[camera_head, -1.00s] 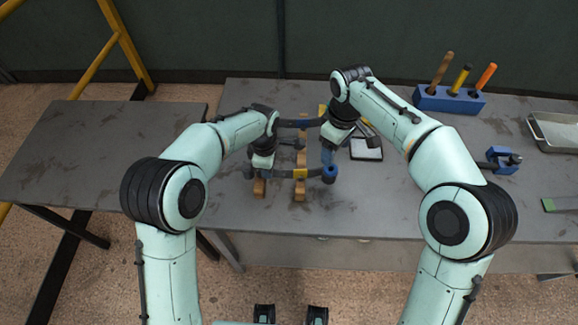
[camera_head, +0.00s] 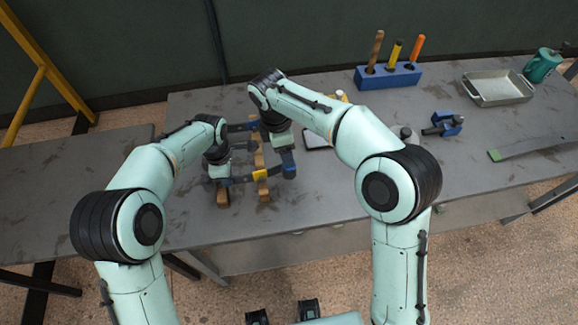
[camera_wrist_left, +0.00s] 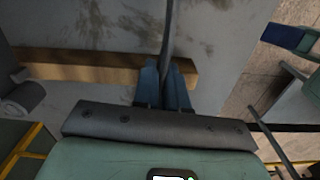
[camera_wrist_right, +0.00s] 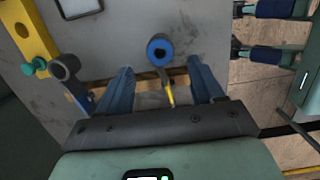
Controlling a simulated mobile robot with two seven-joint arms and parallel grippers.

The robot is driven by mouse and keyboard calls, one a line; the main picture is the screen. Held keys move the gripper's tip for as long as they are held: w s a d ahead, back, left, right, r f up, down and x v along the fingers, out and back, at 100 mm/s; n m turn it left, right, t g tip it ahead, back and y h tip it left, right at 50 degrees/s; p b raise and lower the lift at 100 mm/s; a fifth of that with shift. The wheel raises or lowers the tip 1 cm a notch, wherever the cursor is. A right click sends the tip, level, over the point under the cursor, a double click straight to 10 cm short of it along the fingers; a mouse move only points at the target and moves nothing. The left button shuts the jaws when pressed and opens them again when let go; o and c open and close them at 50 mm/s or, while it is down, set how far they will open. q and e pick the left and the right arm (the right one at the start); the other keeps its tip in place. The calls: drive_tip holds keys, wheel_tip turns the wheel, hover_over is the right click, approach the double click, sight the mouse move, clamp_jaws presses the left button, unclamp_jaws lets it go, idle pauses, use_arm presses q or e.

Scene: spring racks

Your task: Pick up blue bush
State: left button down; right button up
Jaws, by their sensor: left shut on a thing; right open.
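The blue bush (camera_wrist_right: 160,48) is a blue ring with a dark centre at the end of a dark leaf spring. In the head view the bush (camera_head: 289,172) is at the spring's right end, just below my right gripper (camera_head: 286,152). In the right wrist view my right gripper (camera_wrist_right: 161,86) is open, with the bush beyond and between its fingertips, apart from both. My left gripper (camera_wrist_left: 166,75) is shut on the dark leaf spring (camera_wrist_left: 167,35). In the head view the left gripper (camera_head: 218,176) is at the spring's left part.
Wooden bars (camera_head: 263,191) lie under the spring on the grey bench (camera_head: 330,185). A blue tool holder (camera_head: 388,76), a metal tray (camera_head: 497,88), a teal can (camera_head: 542,65) and a small blue tool (camera_head: 447,124) stand right.

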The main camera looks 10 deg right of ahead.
drive_tip(key=f, duration=0.5)
drive_tip(key=shift+d+f, duration=0.3)
drive_tip(key=c, duration=1.2)
drive_tip(key=shift+r, duration=0.15)
wheel_tip(320, 180, up, 7)
drive_tip(key=s, duration=1.8)
